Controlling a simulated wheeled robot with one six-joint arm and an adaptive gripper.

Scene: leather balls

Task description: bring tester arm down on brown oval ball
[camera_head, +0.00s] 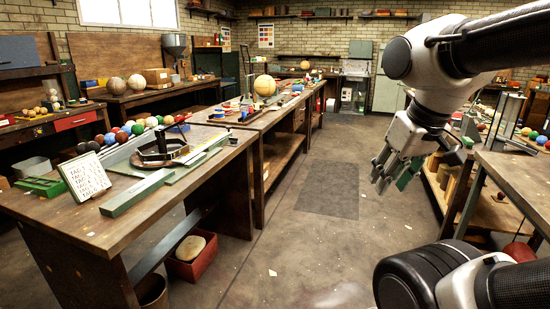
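A black device with a round base and a raised arm, which looks like the tester (163,153), stands on the near left bench. I cannot make out a brown oval ball on it. A pale tan oval ball (190,247) lies in a red box under that bench. A dark red-brown rounded thing (518,252) shows at the lower right, partly hidden by my arm. My gripper (380,172) hangs over the aisle, right of the bench and well apart from the tester. Its fingers look spread, and I see nothing held between them.
The near bench (75,222) also carries a row of coloured balls (122,135), a white lettered card (84,176), a green tray (40,186) and long green bars (138,192). A right-hand workbench (522,180) stands near my arm. The aisle floor (310,250) is open.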

